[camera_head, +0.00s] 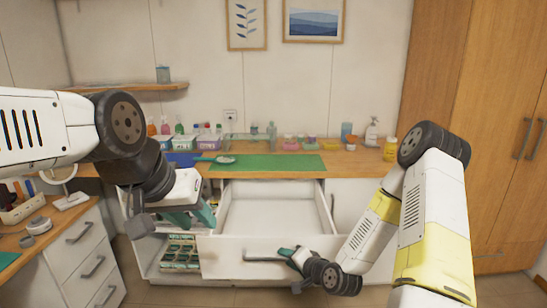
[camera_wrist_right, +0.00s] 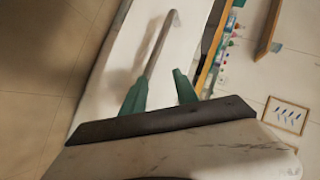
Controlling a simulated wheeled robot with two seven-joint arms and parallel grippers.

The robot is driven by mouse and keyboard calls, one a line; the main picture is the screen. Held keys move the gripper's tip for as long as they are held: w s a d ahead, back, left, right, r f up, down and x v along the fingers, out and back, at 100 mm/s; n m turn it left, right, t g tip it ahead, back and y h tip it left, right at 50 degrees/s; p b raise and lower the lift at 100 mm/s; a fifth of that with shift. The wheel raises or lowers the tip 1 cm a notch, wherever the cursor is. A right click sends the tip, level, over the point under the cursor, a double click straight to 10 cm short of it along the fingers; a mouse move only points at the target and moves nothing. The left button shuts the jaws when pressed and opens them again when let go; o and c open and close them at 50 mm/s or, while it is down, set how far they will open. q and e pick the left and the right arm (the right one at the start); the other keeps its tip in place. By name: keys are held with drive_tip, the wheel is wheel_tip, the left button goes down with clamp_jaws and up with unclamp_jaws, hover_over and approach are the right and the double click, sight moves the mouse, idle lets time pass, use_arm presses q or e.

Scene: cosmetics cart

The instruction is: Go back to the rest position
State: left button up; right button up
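The white drawer (camera_head: 262,215) below the counter stands pulled out and looks empty. Its bar handle (camera_head: 265,259) is on the front panel; it also shows in the right wrist view (camera_wrist_right: 160,45). My right gripper (camera_head: 288,252) is at the right end of this handle. In the right wrist view its green fingers (camera_wrist_right: 160,88) are spread apart, with the handle's end near the gap and nothing clearly clamped. My left gripper (camera_head: 203,215) is at the drawer's left side, above a lower compartment; its fingers overlap, so their opening cannot be told.
The wooden counter (camera_head: 350,163) holds a green mat (camera_head: 285,163), a green-handled scoop (camera_head: 222,159), and several bottles and tubs at the back. A compartment with green-edged items (camera_head: 180,252) is open at lower left. A side desk (camera_head: 45,230) stands left, a tall wardrobe (camera_head: 480,80) right.

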drive_tip(key=s+d+r+n+g+h, duration=0.1)
drive_tip(key=s+d+r+n+h, duration=0.15)
drive_tip(key=r, duration=0.45)
drive_tip(key=s+d+r+n+g+h, duration=0.1)
drive_tip(key=d+r+n, duration=0.1)
drive_tip(key=d+r, duration=0.35)
drive_tip(key=s+d+r+n+g+h, duration=0.1)
drive_tip(key=s+r+n+h, duration=0.1)
drive_tip(key=r, duration=0.6)
drive_tip(key=s+r+g, duration=0.1)
drive_tip(key=s+r, duration=0.4)
drive_tip(key=s, duration=0.4)
drive_tip(key=s+r+n+y, duration=0.1)
drive_tip(key=s+r, duration=0.5)
drive_tip(key=s, duration=0.3)
drive_tip(key=shift+s+d+r+g, duration=0.2)
drive_tip(key=shift+s+r+g, duration=0.1)
drive_tip(key=shift+s+g, duration=0.1)
drive_tip(key=shift+w, duration=0.15)
